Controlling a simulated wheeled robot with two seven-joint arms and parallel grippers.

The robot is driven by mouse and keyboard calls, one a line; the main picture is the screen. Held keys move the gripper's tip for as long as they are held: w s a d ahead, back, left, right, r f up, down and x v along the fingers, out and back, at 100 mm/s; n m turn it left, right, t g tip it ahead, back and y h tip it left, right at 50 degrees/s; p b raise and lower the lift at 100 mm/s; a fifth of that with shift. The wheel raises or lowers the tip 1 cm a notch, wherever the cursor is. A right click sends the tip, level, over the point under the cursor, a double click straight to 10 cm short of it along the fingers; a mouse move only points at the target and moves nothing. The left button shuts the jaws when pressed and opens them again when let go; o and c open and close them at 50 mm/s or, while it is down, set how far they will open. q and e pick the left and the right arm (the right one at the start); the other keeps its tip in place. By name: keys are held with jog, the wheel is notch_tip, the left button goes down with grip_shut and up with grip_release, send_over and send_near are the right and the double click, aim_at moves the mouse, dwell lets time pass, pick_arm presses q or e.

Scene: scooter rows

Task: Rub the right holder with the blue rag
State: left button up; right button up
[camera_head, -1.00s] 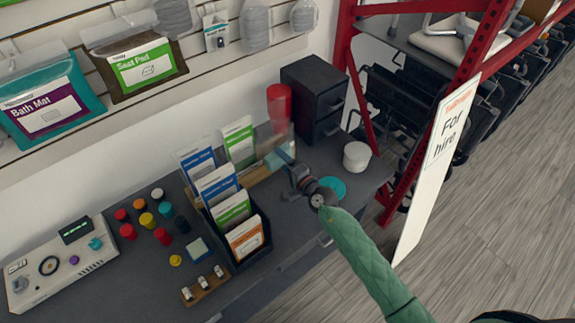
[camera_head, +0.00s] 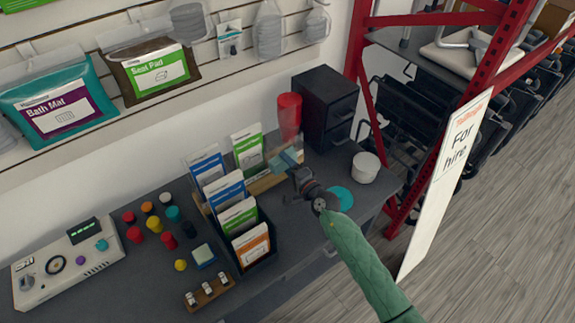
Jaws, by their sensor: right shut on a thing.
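My right gripper (camera_head: 294,172) is shut on the blue rag (camera_head: 284,160), a small pale-blue cloth. The rag is at the right end of a rear leaflet holder with a wooden base (camera_head: 268,184) and a clear front. The rag overlaps the clear part; whether they touch I cannot tell. This holder has a blue-and-white leaflet (camera_head: 207,166) at left and a green-and-white one (camera_head: 248,152) near its middle. A black holder (camera_head: 263,250) with several leaflets stands in front and hides part of it. My left gripper is not in view.
A red cylinder (camera_head: 289,116) and black drawers (camera_head: 326,105) stand behind the rag. A white round tub (camera_head: 365,168) and teal disc (camera_head: 340,198) lie to the right. Several coloured caps, a sponge (camera_head: 203,255) and a grey console (camera_head: 68,262) occupy the left.

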aim_at(295, 160)
jog(key=shift+w+a, duration=0.25)
jog(key=shift+w, duration=0.05)
jog(key=shift+w+a, duration=0.25)
jog(key=shift+w, duration=0.25)
jog(key=shift+w+d+b, duration=0.35)
jog(key=shift+w+d, duration=0.1)
jog(key=shift+d, duration=0.25)
jog(key=shift+w+d+b, duration=0.3)
jog(key=shift+w+d, duration=0.1)
jog(key=shift+d, duration=0.25)
jog(key=shift+w+d+f+b, duration=0.1)
jog(key=shift+w+d+b, duration=0.7)
jog(key=shift+d, duration=0.25)
jog(key=shift+w+d+b, duration=0.6)
jog(key=shift+w+d, duration=0.25)
jog(key=shift+d, duration=0.15)
jog(key=shift+w+d, duration=0.3)
jog(key=shift+d, duration=0.15)
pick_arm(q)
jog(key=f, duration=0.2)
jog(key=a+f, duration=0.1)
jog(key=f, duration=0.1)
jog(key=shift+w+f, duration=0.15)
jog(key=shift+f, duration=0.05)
